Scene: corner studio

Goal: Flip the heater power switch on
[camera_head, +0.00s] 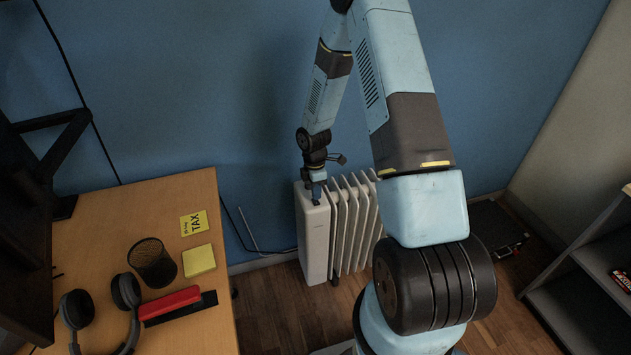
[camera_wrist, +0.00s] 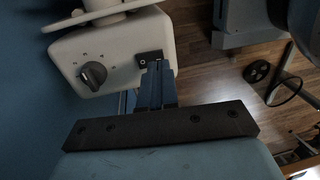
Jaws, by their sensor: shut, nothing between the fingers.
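The white ribbed heater (camera_head: 316,240) stands on the floor against the blue wall in the head view. Its control panel (camera_wrist: 118,58) shows in the wrist view, with a dark round knob (camera_wrist: 93,76) on the left and a small black power switch (camera_wrist: 146,57) near the right edge. The switch carries a white mark; which way it is tipped I cannot tell. My gripper (camera_wrist: 158,66) is shut and empty, its tips right at the switch and partly covering it. Contact is not clear. In the head view my gripper (camera_head: 316,198) points down at the heater's top end.
A wooden desk (camera_head: 100,250) at left holds a red stapler (camera_head: 171,304), a mesh cup (camera_head: 152,262), headphones and yellow notes. A grey shelf (camera_head: 590,300) stands at the right. Some wood floor before the heater is clear.

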